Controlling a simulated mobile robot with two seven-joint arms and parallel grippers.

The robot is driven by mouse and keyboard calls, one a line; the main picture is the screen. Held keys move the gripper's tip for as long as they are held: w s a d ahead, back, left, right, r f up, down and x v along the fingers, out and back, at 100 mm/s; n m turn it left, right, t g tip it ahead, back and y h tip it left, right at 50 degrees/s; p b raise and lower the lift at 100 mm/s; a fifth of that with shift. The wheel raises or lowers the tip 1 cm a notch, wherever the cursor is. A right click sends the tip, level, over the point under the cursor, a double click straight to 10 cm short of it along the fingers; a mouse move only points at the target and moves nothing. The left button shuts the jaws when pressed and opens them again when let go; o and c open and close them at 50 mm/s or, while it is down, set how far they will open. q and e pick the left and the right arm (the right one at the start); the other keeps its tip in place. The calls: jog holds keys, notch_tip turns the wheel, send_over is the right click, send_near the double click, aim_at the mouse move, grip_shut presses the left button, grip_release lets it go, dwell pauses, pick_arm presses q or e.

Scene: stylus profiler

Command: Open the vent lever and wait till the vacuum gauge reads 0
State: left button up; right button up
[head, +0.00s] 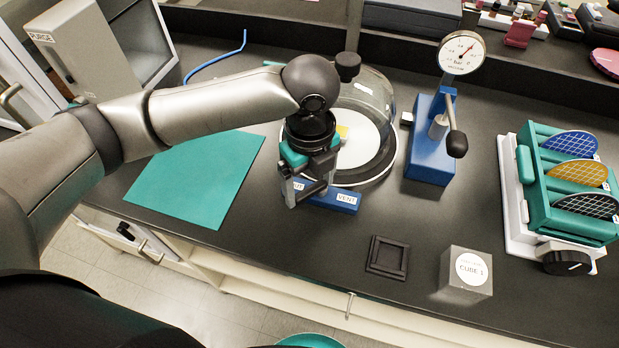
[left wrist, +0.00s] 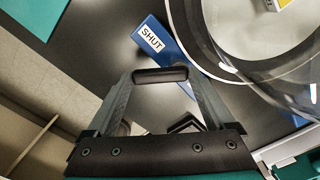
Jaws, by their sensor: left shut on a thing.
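The vent block (head: 335,199) is blue, at the front of the glass bell jar (head: 365,105), with a VENT label on its right and a partly covered SHUT label on its left. The SHUT label (left wrist: 151,39) shows fully in the left wrist view. My left gripper (head: 303,198) is over the SHUT end. In the left wrist view its fingers (left wrist: 161,76) are shut on the black grip of the vent lever (left wrist: 160,75). The rest of the lever is hidden. The vacuum gauge (head: 462,53) has a white dial; its needle points up and right, and the exact reading is too small to tell. My right gripper is not in view.
A blue pump (head: 430,150) with a black-knobbed handle stands right of the jar. A teal mat (head: 195,178) lies left. A black square tray (head: 387,257), a grey cube (head: 465,275) and a teal wafer rack (head: 570,215) are at the front right.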

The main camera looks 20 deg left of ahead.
pick_arm(q)
jog(key=n+p, duration=0.3)
jog(key=p, duration=0.3)
jog(key=d+n+p, duration=0.1)
jog(key=n+p, duration=0.3)
jog(key=p, duration=0.2)
jog(key=d+n+p, duration=0.1)
jog(key=n+p, duration=0.3)
jog(key=p, duration=0.2)
jog(key=shift+s+d+r, duration=0.25)
jog(key=shift+r, duration=0.05)
jog(key=n+p, duration=0.2)
jog(key=shift+w+d+f+n, duration=0.1)
jog(key=shift+d+n, duration=0.15)
jog(key=shift+n, duration=0.05)
jog(key=shift+w+d+f+n+p, duration=0.15)
jog(key=shift+n+p, duration=0.3)
jog(key=shift+n, duration=0.55)
jog(key=shift+w, duration=0.1)
jog(key=o, duration=1.1)
